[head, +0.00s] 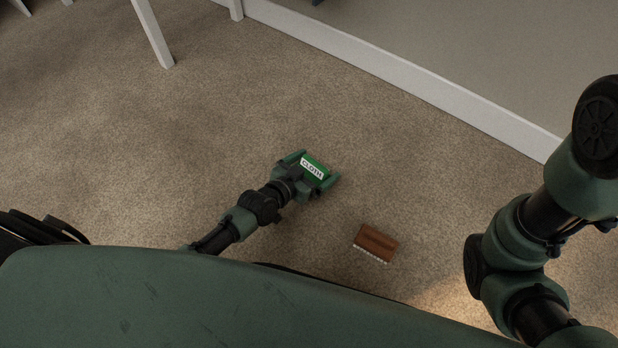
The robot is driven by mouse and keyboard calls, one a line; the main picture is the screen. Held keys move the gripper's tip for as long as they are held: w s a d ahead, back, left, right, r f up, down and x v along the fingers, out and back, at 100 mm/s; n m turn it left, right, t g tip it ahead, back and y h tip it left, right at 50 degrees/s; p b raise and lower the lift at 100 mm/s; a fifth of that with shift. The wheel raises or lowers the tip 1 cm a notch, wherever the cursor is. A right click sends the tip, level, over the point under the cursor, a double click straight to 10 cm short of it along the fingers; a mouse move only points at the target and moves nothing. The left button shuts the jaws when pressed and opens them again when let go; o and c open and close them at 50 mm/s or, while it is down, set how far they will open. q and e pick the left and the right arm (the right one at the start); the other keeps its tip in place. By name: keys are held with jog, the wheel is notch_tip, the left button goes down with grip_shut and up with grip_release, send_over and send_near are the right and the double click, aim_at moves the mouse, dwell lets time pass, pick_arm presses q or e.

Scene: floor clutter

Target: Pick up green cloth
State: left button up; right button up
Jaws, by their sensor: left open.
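The green cloth (316,166) is a small green block-like item with a white label reading "CLOTH". It is near the middle of the head view, at the floor. My left gripper (321,168) reaches it from the lower left. Its two fingers are apart, one on each side of the cloth, and the cloth lies between them. I cannot tell whether either finger touches it. The gripper's palm hides part of the cloth's near side. My right arm shows at the right edge, but its gripper is out of view.
A brown brush (376,242) with pale bristles lies on the carpet (420,170) to the lower right of the cloth. A white baseboard (400,72) runs along the wall at the upper right. A white furniture leg (153,35) stands at the upper left. Carpet around the cloth is clear.

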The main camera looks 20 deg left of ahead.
pick_arm(q)
jog(key=shift+s+f, duration=0.1)
jog(key=c, duration=1)
jog(key=shift+c, duration=0.2)
